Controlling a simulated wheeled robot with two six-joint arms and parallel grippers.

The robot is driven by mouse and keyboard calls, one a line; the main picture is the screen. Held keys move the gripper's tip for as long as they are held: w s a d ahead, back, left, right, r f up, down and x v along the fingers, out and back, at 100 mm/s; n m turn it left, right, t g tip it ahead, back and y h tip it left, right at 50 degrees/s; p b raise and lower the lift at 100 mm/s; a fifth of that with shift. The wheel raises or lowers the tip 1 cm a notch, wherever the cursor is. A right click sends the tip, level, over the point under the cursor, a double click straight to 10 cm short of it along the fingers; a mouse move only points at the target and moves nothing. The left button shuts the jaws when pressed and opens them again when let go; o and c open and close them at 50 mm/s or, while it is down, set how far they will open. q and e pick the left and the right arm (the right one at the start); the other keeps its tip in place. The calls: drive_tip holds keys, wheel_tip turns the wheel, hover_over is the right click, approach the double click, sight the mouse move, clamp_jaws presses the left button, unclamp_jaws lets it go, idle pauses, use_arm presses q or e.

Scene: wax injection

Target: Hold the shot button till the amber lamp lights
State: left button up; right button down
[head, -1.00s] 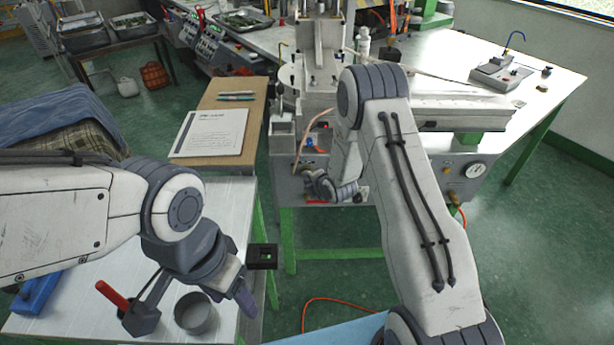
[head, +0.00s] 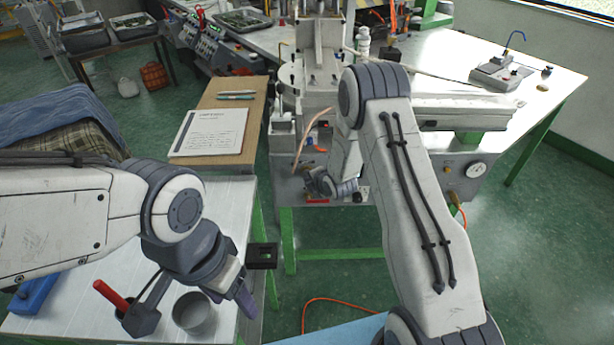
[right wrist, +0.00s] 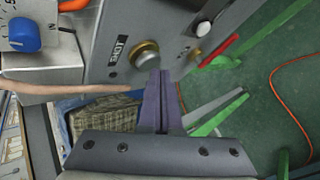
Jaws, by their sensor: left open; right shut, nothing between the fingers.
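The shot button (right wrist: 146,56) is a round knob in a brass-coloured ring on the grey panel, beside the SHOT label (right wrist: 118,47) in the right wrist view. My right gripper (right wrist: 158,74) is shut with nothing between its purple fingers. Its tips are at the button's lower edge, and I cannot tell whether they press it. In the head view, my right wrist is at the machine's front and hides the button. A pale round fitting (right wrist: 203,28) is on the panel; I cannot make out a lit amber lamp. My left gripper (head: 240,292) is open and empty above the near table.
A blue knob (right wrist: 25,35), a hose (right wrist: 70,90) and a red bar (right wrist: 219,51) are near the button. A grey cup (head: 193,314) and a red-handled tool (head: 110,293) are on the near table (head: 80,325). A pressure gauge (head: 476,169) is on the machine's right.

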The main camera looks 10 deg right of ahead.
drive_tip(key=shift+w+d, duration=0.1)
drive_tip(key=shift+w, duration=0.45)
idle(2.7)
drive_tip(key=shift+s+b, duration=0.2)
drive_tip(key=shift+b, duration=0.1)
drive_tip(key=shift+s+a, duration=0.2)
drive_tip(key=shift+s, duration=0.55)
drive_tip(key=s, duration=0.2)
drive_tip(key=s+a+b, duration=0.1)
drive_tip(key=s, duration=0.2)
idle(0.5)
